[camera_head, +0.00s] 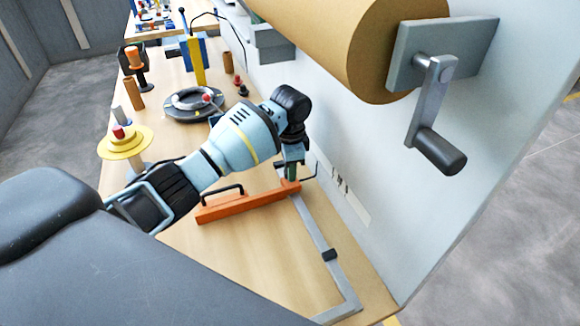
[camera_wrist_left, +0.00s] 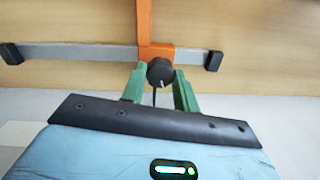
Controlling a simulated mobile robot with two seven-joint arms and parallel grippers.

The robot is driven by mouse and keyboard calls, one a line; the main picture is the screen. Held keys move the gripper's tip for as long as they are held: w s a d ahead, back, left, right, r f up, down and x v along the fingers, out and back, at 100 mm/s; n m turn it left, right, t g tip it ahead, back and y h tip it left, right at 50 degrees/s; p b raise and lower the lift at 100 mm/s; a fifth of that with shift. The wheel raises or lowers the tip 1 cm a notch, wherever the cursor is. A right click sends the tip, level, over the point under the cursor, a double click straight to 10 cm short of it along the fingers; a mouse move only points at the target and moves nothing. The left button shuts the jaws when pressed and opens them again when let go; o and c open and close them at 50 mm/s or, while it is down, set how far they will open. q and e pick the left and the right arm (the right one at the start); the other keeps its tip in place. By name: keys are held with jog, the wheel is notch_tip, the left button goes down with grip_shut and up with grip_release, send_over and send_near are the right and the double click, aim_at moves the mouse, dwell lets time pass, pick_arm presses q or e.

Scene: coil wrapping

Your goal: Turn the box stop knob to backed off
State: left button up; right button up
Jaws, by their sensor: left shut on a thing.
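A dark round knob (camera_wrist_left: 160,72) with a light mark sits at that end. My left gripper (camera_wrist_left: 160,84) has its green fingers on either side of the knob, shut on it. In the head view the left gripper (camera_head: 291,172) reaches down at the bar's right end, and the knob is hidden there. My right gripper is not in view.
A brown roll (camera_head: 335,35) and a crank handle (camera_head: 436,120) are mounted on the pale panel (camera_head: 440,210) at the right. A round black device (camera_head: 195,105), a yellow disc stand (camera_head: 126,142) and brown cylinders stand farther back.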

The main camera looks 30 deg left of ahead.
pick_arm(q)
jog(key=n, duration=0.6)
jog(key=shift+f, duration=0.15)
jog(key=n, duration=0.6)
jog(key=shift+d+n+g, duration=0.1)
jog(key=shift+n+g, duration=0.2)
jog(key=shift+n, duration=0.1)
jog(key=n, duration=0.6)
jog(key=shift+f, duration=0.1)
jog(key=n, duration=0.6)
jog(key=shift+n, duration=0.4)
jog(key=o, duration=1)
jog(key=shift+w+r, duration=0.1)
jog(key=shift+r, duration=0.15)
